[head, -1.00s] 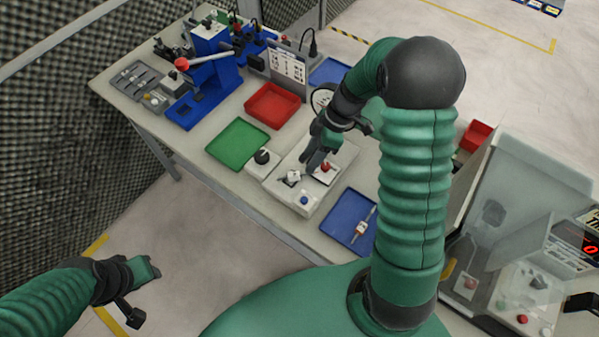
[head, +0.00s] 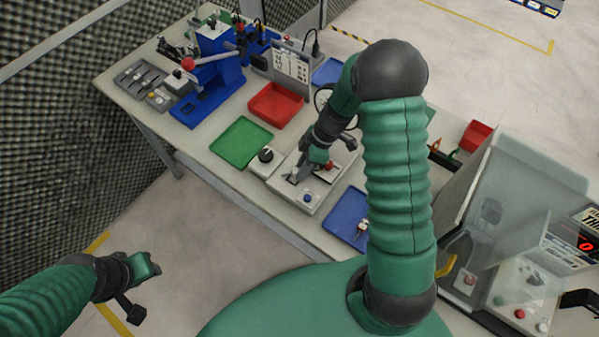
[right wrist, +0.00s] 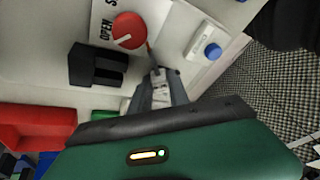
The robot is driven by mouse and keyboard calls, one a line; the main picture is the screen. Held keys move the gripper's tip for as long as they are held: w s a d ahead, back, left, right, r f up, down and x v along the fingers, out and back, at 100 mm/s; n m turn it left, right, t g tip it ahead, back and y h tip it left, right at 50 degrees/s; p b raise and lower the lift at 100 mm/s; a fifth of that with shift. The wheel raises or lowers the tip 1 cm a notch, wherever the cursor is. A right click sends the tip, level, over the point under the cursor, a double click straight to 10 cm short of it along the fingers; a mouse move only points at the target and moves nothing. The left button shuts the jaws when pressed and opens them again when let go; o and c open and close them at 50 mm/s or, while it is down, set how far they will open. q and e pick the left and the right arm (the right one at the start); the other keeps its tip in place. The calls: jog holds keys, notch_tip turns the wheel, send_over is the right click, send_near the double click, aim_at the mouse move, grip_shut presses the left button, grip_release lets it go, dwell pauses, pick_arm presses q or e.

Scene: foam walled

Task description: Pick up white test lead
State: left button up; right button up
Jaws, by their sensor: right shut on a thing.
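My right gripper (head: 296,176) is over the pale fixture (head: 312,207) on the bench, pointing down. In the right wrist view its fingers (right wrist: 160,84) are closed on a small white piece (right wrist: 160,93), which I take to be the white test lead. The fingers hide much of it, and I cannot tell whether it is clear of the fixture. The fixture has a red knob (right wrist: 129,30) and a blue button (right wrist: 212,51). My left gripper (head: 146,268) hangs off the bench at lower left, empty; its jaw opening is unclear.
A blue tray (head: 344,208) holding a small white-and-orange item lies right of the fixture. Green (head: 240,142) and red (head: 275,103) trays and a black-knob box (head: 266,158) stand to the left. A clear-covered machine (head: 520,250) stands at right.

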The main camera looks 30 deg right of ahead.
jog(key=shift+s+a+r, duration=0.1)
jog(key=shift+a, duration=0.4)
grip_shut()
pick_arm(q)
jog(key=shift+s+a, duration=0.15)
jog(key=shift+a, duration=0.25)
